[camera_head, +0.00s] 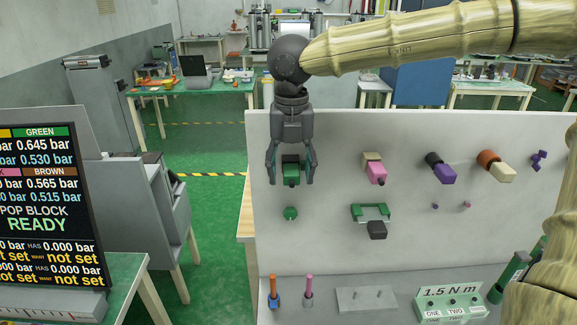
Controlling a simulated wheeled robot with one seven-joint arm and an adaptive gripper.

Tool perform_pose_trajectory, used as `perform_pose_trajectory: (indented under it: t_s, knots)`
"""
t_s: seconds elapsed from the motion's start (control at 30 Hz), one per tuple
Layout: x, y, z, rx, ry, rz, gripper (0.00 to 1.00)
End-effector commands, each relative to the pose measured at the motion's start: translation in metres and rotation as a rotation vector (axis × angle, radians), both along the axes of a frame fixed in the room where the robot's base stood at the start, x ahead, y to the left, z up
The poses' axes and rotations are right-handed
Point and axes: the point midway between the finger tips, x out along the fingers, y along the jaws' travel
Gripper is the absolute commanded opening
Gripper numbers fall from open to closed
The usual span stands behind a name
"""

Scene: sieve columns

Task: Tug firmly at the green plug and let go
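The green plug (291,175) sits on the upper left of the pale upright panel, a dark green block pointing outward. My gripper (291,178) hangs down in front of the panel with one finger to each side of the plug. The fingers are spread and a narrow gap seems to show between each finger and the plug, so the gripper looks open. Whether the fingers reach the plug's depth is hard to tell. A small round green piece (290,213) is on the panel just below.
Pink (376,173), purple (444,173) and cream (502,172) plugs stick out to the right. A green bracket (370,212) with a dark block is lower. Tools and a torque stand (451,303) lie on the ledge below. A screen (48,205) at left reads READY.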

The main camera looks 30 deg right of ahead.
Motion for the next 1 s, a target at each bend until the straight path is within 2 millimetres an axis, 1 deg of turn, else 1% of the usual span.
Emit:
perform_pose_trajectory:
  t_s: [0.03,0.17,0.2,0.27,0.3,0.33,0.47,0.5,1.0]
  knots:
    - [-0.0014,0.0,-0.0026,-0.001,0.006,0.001,0.48]
    - [-0.0016,0.0,-0.0031,-0.001,0.007,0.001,0.24]
    - [-0.0018,0.0,-0.0032,-0.001,0.007,0.001,0.17]
    - [-0.0019,0.0,-0.0034,-0.001,0.007,0.001,0.08]
    - [-0.0019,0.0,-0.0035,-0.001,0.008,0.001,0.08]
    - [-0.002,0.0001,-0.0036,-0.001,0.008,0.001,0.26]
    - [-0.0017,0.0001,-0.0036,-0.001,0.008,0.001,0.03]
    - [-0.0017,0.0001,-0.0035,-0.001,0.007,0.001,0.01]
    - [-0.0037,0.0013,-0.0031,0.0,0.007,0.001,0.01]
